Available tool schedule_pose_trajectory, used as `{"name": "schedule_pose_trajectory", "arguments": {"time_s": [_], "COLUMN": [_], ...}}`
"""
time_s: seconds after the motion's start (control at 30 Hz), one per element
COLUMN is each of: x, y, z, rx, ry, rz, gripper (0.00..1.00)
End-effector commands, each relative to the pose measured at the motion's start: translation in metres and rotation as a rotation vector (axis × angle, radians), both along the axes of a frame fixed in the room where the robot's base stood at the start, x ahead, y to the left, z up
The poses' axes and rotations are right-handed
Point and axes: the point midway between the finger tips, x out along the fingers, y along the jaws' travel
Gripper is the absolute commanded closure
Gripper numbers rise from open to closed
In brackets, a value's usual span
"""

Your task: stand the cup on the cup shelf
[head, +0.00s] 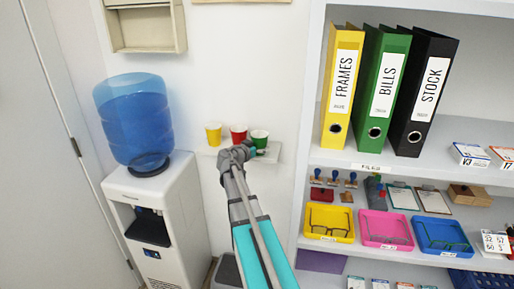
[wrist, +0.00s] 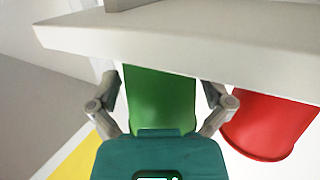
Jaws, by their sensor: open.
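A green cup (head: 259,136) stands upright at the right of the small white cup shelf (head: 207,151) on the wall. A red cup (head: 238,132) and a yellow cup (head: 214,133) stand to its left. My gripper (head: 252,150) is in front of the green cup and hides part of the shelf. In the wrist view, which looks upside down, the green cup (wrist: 160,100) lies between the two open fingers of my gripper (wrist: 162,88). The red cup (wrist: 270,124) is to the right there, and the pale shelf (wrist: 190,38) crosses the top. Finger contact cannot be told.
A water cooler (head: 160,215) with a blue bottle (head: 135,118) stands left. A shelf unit on the right, with its upright side (head: 303,100), holds binders (head: 380,90) and coloured trays (head: 386,230). A beige wall box (head: 146,27) hangs above. The wall above the cups is clear.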

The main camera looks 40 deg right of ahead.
Motion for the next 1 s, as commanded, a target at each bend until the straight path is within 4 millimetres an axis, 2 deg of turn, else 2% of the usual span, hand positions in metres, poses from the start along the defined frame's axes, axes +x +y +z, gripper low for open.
{"name": "schedule_pose_trajectory", "arguments": {"time_s": [0.1,0.27,0.7,1.0], "x": [0.0,-0.005,-0.023,-0.03], "y": [0.0,0.016,0.082,0.11], "z": [0.004,0.006,0.016,0.02], "rx": [0.0,0.0,0.0,0.0], "ry": [0.0,0.001,0.0,0.0], "rz": [0.0,0.002,0.003,0.002], "gripper": [0.0,0.0,0.0,0.0]}}
